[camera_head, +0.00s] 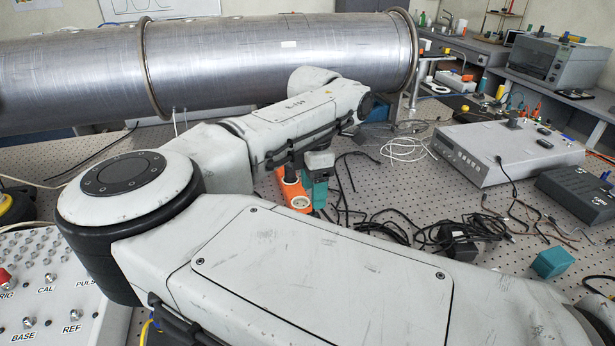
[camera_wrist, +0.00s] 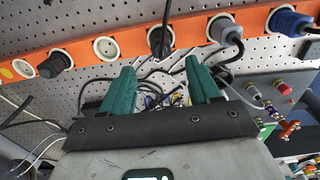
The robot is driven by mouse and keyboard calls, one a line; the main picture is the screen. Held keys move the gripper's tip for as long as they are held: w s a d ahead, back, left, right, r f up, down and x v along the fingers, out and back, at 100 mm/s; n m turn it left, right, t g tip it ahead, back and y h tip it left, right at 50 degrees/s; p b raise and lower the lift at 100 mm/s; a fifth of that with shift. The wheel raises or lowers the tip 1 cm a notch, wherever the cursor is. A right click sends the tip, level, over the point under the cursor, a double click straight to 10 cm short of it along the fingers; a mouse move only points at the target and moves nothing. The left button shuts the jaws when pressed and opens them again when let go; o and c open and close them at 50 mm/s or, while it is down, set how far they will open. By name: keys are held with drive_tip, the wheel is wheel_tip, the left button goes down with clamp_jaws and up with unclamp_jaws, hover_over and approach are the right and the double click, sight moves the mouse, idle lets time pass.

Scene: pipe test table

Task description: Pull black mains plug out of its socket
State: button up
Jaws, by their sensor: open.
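An orange power strip (camera_wrist: 80,50) runs across the top of the wrist view. A black mains plug (camera_wrist: 158,42) sits in one of its sockets, with a black cable leading off it. My gripper (camera_wrist: 159,72) is open and empty, its two teal fingers pointing at the strip. The black plug lies ahead of the gap between the fingertips, apart from both in the picture; I cannot tell the depth. In the head view, part of the orange strip (camera_head: 291,186) shows beside my teal fingers (camera_head: 316,190); my arm hides much of it, and I cannot make out the black plug.
A dark grey plug (camera_wrist: 56,65), a grey plug (camera_wrist: 224,30) and a blue plug (camera_wrist: 287,20) sit in the same strip. An empty white socket (camera_wrist: 105,48) is left of the black plug. Loose black cables (camera_head: 400,225) lie on the perforated table (camera_head: 400,180).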

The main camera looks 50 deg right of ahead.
wheel_tip(320, 180, down, 10)
drive_tip(key=shift+r+p, duration=0.1)
drive_tip(key=shift+p, duration=0.85)
drive_tip(key=shift+c, duration=0.4)
clamp_jaws()
drive_tip(key=shift+r, duration=0.15)
idle(0.4)
drive_tip(key=shift+s+r+p, duration=0.1)
drive_tip(key=shift+r+p, duration=0.65)
drive_tip(key=shift+r, duration=1.15)
